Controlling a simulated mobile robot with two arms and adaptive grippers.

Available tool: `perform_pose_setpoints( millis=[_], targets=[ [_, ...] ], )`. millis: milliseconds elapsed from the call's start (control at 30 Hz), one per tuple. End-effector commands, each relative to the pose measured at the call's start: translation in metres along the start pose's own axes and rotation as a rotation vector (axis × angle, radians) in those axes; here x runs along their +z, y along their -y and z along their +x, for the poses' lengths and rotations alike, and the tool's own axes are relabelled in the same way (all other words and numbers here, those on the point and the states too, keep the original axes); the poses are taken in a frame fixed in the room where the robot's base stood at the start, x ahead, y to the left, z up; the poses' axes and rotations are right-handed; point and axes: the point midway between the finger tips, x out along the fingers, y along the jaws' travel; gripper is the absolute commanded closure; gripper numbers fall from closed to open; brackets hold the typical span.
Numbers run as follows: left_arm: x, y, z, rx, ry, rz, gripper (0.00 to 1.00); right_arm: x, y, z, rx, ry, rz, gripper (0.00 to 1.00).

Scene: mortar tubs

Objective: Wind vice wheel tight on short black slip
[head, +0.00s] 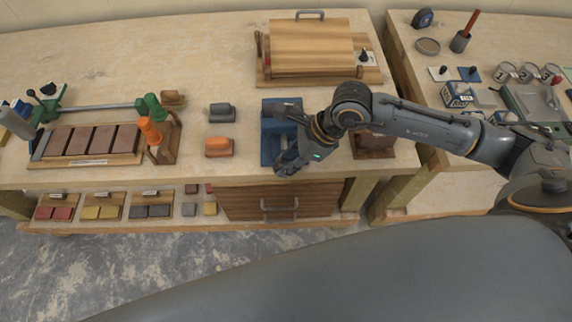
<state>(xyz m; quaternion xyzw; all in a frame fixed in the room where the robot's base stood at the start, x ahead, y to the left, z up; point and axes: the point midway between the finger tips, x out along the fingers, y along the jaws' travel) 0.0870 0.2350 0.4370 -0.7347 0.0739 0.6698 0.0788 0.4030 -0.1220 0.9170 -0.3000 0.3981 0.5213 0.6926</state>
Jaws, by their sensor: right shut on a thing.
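The blue vice (268,147) stands at the front edge of the bench, left of the middle drawer's right end. My right gripper (285,168) is at the vice's front right side, where its wheel would sit, and is shut on it. The gripper and wrist hide the wheel and most of the jaws. I cannot make out a black slip in the vice. Dark slips (150,211) lie on a small wooden holder on the lower shelf. My left gripper is not in view.
A wooden box with a handle (310,45) stands behind the vice. A grey block and an orange-topped block (219,147) sit to its left. A rack of brown slabs (93,142) is further left. A brown wooden block (374,145) is close to the right of my wrist.

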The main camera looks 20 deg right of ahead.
Motion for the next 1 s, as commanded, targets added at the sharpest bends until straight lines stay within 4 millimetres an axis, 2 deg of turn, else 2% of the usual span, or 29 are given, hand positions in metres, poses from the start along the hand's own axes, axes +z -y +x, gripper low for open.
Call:
perform_pose_setpoints(
  millis=[267, 300, 400, 767, 867, 1000],
  targets=[
    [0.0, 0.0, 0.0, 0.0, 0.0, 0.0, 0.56, -0.001, -0.001, 0.0, 0.002, 0.002, 0.0, 1.0],
    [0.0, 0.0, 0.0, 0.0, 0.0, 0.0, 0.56, -0.001, -0.001, 0.0, 0.002, 0.001, 0.0, 0.74],
    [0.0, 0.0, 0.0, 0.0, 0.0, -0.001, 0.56, -0.001, -0.001, 0.0, 0.002, 0.001, 0.0, 0.55],
    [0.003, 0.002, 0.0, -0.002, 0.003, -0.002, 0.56, 0.0, 0.0, -0.004, 0.0, 0.001, 0.0, 0.55],
    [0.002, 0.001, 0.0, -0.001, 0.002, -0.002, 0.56, -0.001, 0.001, -0.015, -0.003, 0.001, 0.0, 0.55],
    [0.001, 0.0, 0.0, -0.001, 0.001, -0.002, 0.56, -0.001, 0.001, -0.043, -0.004, 0.0, -0.001, 0.55]
  ],
)
